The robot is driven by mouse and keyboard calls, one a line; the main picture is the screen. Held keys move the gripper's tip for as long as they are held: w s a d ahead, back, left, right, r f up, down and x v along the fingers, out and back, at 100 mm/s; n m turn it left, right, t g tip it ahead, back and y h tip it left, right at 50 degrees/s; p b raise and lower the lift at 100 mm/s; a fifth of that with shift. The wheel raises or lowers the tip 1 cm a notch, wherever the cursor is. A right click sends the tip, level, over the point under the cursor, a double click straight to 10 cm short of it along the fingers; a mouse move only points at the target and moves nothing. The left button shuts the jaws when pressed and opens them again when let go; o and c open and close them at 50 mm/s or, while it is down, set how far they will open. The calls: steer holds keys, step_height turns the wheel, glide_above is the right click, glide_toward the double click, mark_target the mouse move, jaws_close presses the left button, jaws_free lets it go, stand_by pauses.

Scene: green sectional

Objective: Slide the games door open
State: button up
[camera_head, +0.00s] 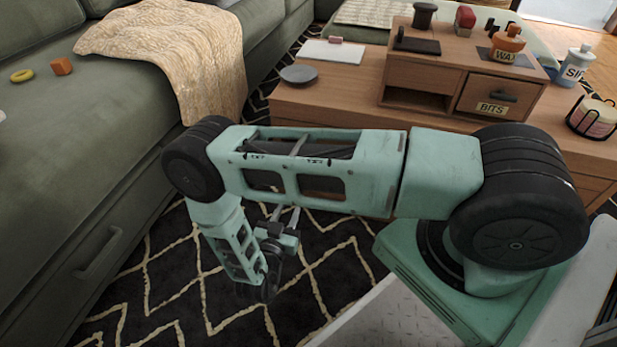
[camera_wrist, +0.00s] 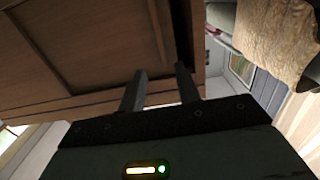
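No door marked games can be read in either view. In the wrist view a brown wooden front with a recessed panel (camera_wrist: 75,40) fills the upper left; I cannot tell whether it is the games door. My gripper (camera_head: 286,214) is low over the rug, in front of the wooden coffee table (camera_head: 325,105), whose near side is largely hidden by my arm. The gripper also shows in the wrist view (camera_wrist: 160,72), its two dark fingers apart with nothing between them. The fingertips point toward the wood; contact cannot be told.
A green sofa (camera_head: 95,130) with a beige throw (camera_head: 190,50) stands at the left, with a drawer handle (camera_head: 98,252) low on its front. A small cabinet with a BITS drawer (camera_head: 493,107) sits on the table. Patterned rug (camera_head: 180,290) lies between sofa and table.

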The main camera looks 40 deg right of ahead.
steer(key=b+x, duration=0.7)
steer(key=x, duration=1)
steer(key=shift+d, duration=0.25)
steer(key=shift+f, duration=0.15)
jaws_close()
